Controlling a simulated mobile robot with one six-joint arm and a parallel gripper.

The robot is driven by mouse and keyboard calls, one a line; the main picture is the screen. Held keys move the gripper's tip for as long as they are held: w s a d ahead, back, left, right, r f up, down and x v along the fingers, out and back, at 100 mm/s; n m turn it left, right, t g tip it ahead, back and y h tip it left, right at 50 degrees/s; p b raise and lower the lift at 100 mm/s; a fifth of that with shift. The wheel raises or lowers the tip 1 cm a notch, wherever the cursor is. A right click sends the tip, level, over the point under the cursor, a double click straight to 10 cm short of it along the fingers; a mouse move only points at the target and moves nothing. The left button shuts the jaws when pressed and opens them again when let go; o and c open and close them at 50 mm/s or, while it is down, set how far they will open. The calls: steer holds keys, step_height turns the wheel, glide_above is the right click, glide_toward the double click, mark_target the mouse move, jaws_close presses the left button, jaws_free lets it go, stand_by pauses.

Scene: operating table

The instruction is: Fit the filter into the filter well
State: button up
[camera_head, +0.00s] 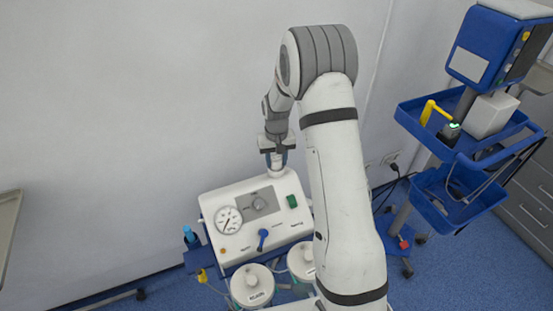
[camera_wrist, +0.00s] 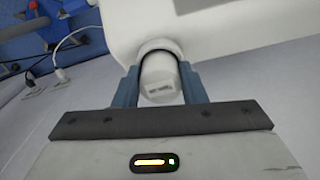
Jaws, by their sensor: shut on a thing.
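The filter (camera_wrist: 160,82) is a white, round-topped cylinder with small dark print, seen between the two blue fingers in the wrist view. My gripper (camera_wrist: 160,88) is shut on it. In the head view my gripper (camera_head: 276,160) points down at the back top edge of the white suction unit (camera_head: 228,195). The filter well shows as a dark ring around the filter's far end in the wrist view (camera_wrist: 160,44). The filter's lower end is hidden, so I cannot tell how deep it sits.
The unit's panel carries a gauge (camera_head: 229,219), a blue lever (camera_head: 262,239) and a green switch (camera_head: 292,201). Two lidded jars (camera_head: 252,286) stand in front. A blue trolley (camera_head: 465,140) stands at the right. The wall is close behind.

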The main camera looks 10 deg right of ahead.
mark_target(277, 159)
steer(key=o, duration=0.9)
steer(key=shift+o, duration=0.2)
step_height(277, 159, up, 12)
steer(key=b, duration=0.1)
steer(key=s+r+t, duration=0.1)
steer(key=s+r, duration=0.8)
steer(key=s, duration=0.4)
steer(key=s+t, duration=0.2)
steer(key=s, duration=1.5)
steer(key=shift+s+r, duration=0.35)
steer(key=shift+r, duration=0.05)
